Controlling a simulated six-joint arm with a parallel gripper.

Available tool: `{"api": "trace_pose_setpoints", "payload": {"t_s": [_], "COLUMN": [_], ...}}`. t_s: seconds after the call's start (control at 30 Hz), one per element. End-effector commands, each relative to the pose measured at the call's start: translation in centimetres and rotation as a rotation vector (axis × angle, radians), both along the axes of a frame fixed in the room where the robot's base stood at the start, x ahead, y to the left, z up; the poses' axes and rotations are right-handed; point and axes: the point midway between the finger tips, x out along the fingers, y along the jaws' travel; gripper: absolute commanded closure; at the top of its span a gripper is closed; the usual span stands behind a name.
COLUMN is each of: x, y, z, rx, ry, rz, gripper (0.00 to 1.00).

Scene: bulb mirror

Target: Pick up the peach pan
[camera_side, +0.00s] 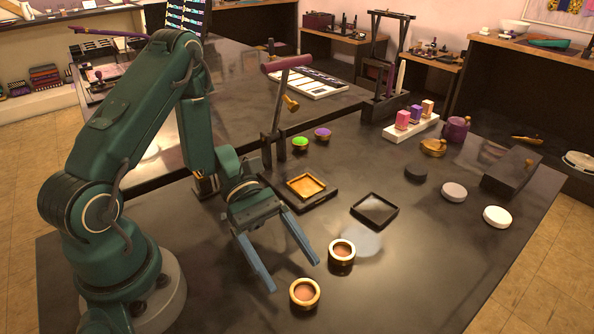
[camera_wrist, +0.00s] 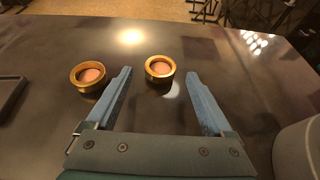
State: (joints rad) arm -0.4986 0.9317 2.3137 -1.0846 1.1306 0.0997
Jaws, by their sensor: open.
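Two small round gold-rimmed pots with peach-toned fill stand on the dark table; I cannot tell which is the peach pan. One pot (camera_side: 305,293) is nearest the front, and in the wrist view it (camera_wrist: 160,69) shows ahead between my fingertips. The other pot (camera_side: 341,253) has dark sides and stands behind and to the right; in the wrist view it (camera_wrist: 89,76) lies left of my left finger. My gripper (camera_side: 294,275) is open and empty, its blue fingers spread towards the front pot. Whether the fingertips flank that pot is unclear.
A black square tray (camera_side: 363,222) and an orange-filled tray (camera_side: 324,188) lie behind the pots. A stand (camera_side: 276,130) rises behind my gripper. White discs (camera_side: 497,216) lie to the right. The front right table is clear.

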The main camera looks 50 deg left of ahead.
Motion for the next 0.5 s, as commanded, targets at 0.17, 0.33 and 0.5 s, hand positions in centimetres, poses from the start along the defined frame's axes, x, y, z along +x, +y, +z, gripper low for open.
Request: {"api": "trace_pose_setpoints", "payload": {"t_s": [0.17, 0.33, 0.5], "x": [-0.2, -0.2, -0.2], "y": [-2.0, -3.2, -3.5], "z": [-0.8, -1.3, -1.5], "rx": [-0.001, 0.001, 0.003], "ry": [0.004, 0.002, 0.000], "rz": [-0.007, -0.006, -0.003], "gripper": [0.14, 0.14, 0.14]}}
